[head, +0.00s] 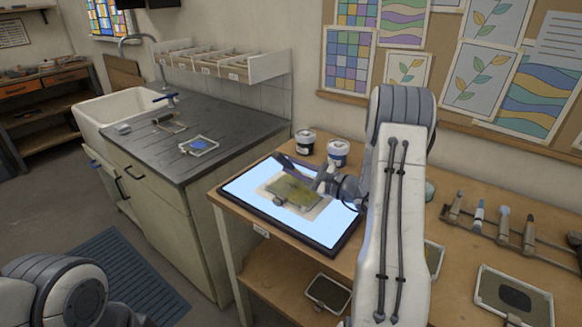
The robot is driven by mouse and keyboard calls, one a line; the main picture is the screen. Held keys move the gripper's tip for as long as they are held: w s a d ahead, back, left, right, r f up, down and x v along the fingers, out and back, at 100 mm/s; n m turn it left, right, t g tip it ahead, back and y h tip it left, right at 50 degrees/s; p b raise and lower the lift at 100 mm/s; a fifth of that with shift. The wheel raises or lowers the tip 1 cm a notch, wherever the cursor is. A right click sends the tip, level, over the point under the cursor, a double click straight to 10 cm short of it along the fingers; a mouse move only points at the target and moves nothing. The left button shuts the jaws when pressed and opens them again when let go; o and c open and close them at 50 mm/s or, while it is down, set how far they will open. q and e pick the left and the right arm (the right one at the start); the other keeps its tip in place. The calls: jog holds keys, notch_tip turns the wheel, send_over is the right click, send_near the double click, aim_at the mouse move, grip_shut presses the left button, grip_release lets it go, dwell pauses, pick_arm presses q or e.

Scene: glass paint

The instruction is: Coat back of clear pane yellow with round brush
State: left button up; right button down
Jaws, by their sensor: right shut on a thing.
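The pane (292,193) lies flat on the lit panel (243,187) on the wooden bench. Its middle shows an uneven olive-yellow area with a paler margin around it. My right gripper (312,182) is low over the pane's upper right part, shut on what looks like the round brush, which is small and mostly hidden by the fingers. I cannot tell whether its bristles touch the pane. My left arm shows only at the bottom left corner; its gripper is out of view.
A rack (490,232) holds several tools at the right. A framed dark plate (513,297) lies at the front right. A small blue-centred frame (198,146) lies on the grey counter (225,130).

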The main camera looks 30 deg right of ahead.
jog(key=shift+a+b+v, duration=0.15)
jog(key=shift+b+v, duration=0.2)
jog(key=shift+v, duration=1.15)
jog(key=shift+a+b+v, duration=0.2)
jog(key=shift+b+v, duration=0.1)
jog(key=shift+v, duration=1.25)
jog(key=shift+a+b+v, duration=0.2)
jog(key=shift+b+v, duration=0.2)
jog(key=shift+v, duration=1.3)
jog(key=shift+s, duration=0.1)
jog(key=shift+r+p, duration=1.7)
jog(key=shift+r, duration=0.7)
